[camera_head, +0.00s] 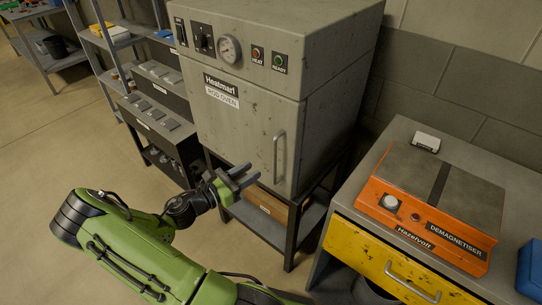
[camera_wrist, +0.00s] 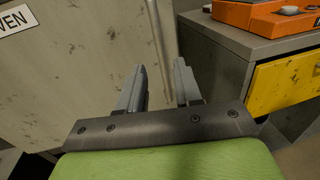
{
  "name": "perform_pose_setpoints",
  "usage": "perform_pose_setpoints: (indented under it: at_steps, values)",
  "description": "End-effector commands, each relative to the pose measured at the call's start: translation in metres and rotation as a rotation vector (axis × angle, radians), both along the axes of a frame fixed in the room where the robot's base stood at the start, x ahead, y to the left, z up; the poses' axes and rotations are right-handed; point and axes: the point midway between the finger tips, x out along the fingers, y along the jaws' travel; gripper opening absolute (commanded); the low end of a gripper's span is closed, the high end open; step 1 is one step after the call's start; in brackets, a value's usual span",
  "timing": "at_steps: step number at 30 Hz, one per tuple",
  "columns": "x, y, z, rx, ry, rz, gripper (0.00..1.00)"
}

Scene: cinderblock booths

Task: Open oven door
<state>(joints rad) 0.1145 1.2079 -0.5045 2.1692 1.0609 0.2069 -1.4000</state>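The grey oven (camera_head: 290,45) stands on a dark stand, with a dial and knobs on its top panel. Its door (camera_head: 235,130) looks closed and carries a vertical bar handle (camera_head: 279,157) near its right edge. My gripper (camera_head: 246,176) is in front of the lower door, left of the handle in the head view and apart from it. In the wrist view my gripper (camera_wrist: 161,85) has its two fingers spread with nothing between them. The handle (camera_wrist: 157,35) shows beyond the fingertips, running up out of that view.
An orange demagnetiser (camera_head: 430,210) sits on a grey cabinet with a yellow drawer (camera_head: 385,262) to the right of the oven. A shelf unit (camera_head: 115,45) and grey control boxes (camera_head: 160,105) stand at the left. Open floor (camera_head: 50,140) lies at far left.

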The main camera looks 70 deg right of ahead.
Motion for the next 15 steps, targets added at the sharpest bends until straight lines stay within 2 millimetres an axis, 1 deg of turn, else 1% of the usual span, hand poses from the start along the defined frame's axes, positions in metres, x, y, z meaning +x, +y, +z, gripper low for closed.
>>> perform_pose_setpoints:
  at_steps: [1,3,9,12,15]
  values:
    - [-0.009,-0.011,-0.001,-0.001,-0.001,-0.006,0.34]
    - [-0.019,-0.025,-0.001,-0.001,0.0,-0.007,0.34]
    - [-0.046,-0.063,-0.001,0.0,-0.001,-0.005,0.34]
    - [-0.053,-0.076,-0.002,0.001,-0.003,-0.002,0.34]
    - [-0.057,-0.082,-0.001,0.001,-0.002,-0.001,0.34]
